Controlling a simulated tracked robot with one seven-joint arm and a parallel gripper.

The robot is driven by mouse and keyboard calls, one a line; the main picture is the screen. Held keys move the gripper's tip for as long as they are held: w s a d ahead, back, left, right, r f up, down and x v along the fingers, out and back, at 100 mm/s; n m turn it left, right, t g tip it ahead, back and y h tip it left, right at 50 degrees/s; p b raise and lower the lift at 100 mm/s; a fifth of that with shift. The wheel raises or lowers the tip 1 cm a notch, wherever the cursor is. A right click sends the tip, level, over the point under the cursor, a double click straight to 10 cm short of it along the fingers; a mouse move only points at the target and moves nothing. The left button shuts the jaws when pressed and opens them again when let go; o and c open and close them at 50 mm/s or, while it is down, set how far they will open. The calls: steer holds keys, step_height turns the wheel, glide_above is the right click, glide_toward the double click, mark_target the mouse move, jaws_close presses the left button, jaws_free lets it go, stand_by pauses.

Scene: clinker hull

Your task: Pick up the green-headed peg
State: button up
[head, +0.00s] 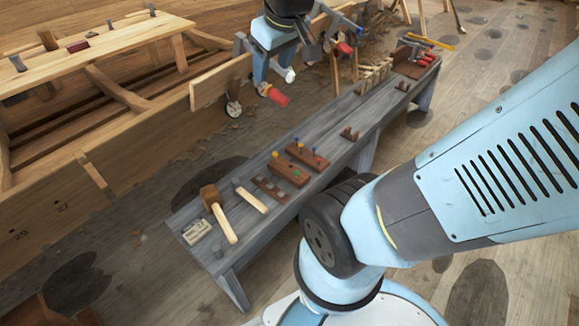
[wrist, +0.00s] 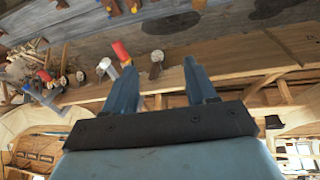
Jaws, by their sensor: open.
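The green-headed peg (head: 296,172) looks small and low in a brown peg board (head: 288,169) on the long grey bench; only its green top shows clearly. My gripper (head: 277,72) is at the top middle of the head view, apart from the peg, beyond the bench beside the hull. In the wrist view my gripper (wrist: 158,68) has its two blue fingers spread, with nothing between them. A few peg heads, blue and orange, show at the top edge of the wrist view; I cannot make out the green one there.
On the grey bench (head: 236,252) are a mallet (head: 222,218), another wooden-handled tool (head: 250,197), and a second peg board (head: 308,157) with coloured pegs. Red-handled clamps (head: 275,95) are on the hull's plank near my gripper.

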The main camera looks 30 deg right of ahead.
steer(key=w+d+f+n, duration=0.2)
steer(key=w+f+n, duration=0.2)
steer(key=w+f, duration=0.5)
steer(key=n+g+h, duration=0.3)
steer(key=n+h, duration=0.1)
steer(key=n, duration=1.3)
glide_above(297, 172)
steer(key=f, duration=2.9)
steer(key=a+f, duration=0.1)
steer(key=f, duration=1.4)
steer(key=shift+s+f, duration=0.1)
steer(key=shift+s, duration=0.1)
steer(key=shift+a+x, duration=0.2)
steer(key=shift+x, duration=1.2)
steer(key=shift+a+x, duration=0.2)
steer(key=shift+x, duration=1.25)
steer(key=shift+s+f, duration=0.1)
jaws_close()
